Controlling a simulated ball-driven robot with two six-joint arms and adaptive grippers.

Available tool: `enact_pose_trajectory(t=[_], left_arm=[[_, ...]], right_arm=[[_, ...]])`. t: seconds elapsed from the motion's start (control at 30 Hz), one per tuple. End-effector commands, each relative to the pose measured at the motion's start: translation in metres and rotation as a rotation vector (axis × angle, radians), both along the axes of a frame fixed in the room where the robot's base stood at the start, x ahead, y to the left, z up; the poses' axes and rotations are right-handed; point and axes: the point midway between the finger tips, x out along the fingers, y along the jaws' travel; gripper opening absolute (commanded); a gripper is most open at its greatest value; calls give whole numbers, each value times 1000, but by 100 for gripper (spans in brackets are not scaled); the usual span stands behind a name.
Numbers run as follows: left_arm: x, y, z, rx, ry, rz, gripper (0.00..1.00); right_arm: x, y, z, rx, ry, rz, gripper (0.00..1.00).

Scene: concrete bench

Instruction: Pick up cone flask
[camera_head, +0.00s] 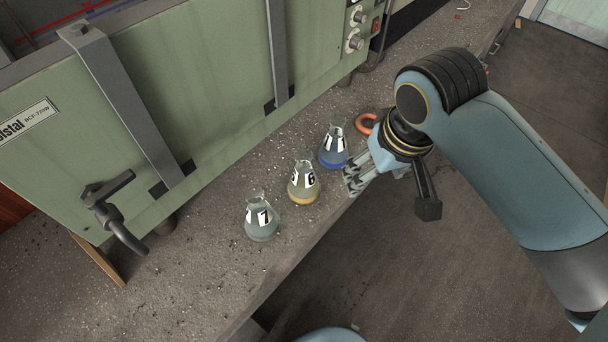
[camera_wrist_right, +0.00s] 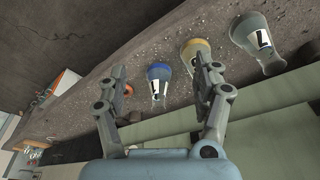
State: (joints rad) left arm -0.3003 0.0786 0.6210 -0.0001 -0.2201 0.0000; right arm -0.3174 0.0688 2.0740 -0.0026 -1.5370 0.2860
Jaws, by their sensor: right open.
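Three cone flasks stand upright in a row on the concrete bench. The blue flask (camera_head: 333,148) is nearest my right gripper (camera_head: 354,181); the yellow flask (camera_head: 303,183) is in the middle and the grey, clear-looking flask (camera_head: 262,219) is farthest. Each bears a white label with a dark mark. My right gripper is open and empty, beside the blue flask at the bench's front edge. In the right wrist view the blue flask (camera_wrist_right: 159,84) shows between the open fingers (camera_wrist_right: 162,80), apart from them. The yellow flask (camera_wrist_right: 194,54) and grey flask (camera_wrist_right: 257,40) show to the right. My left gripper is out of view.
A large green cabinet (camera_head: 200,85) with a protruding handle (camera_head: 113,208) stands behind the flasks. An orange-red ring (camera_head: 366,123) lies on the bench near my right wrist. The bench surface left of the grey flask is clear.

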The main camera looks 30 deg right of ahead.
Motion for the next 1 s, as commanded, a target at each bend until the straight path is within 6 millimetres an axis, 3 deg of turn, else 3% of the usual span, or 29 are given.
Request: enact_pose_trajectory(t=[0.53, 0.67, 1.0], left_arm=[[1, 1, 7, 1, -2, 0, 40], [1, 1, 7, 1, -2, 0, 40], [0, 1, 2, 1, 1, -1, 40]], right_arm=[[127, 41, 4, 158, 147, -583, 67], [138, 47, -1, 165, 167, -641, 67], [140, 48, -50, 166, 168, -646, 67]])
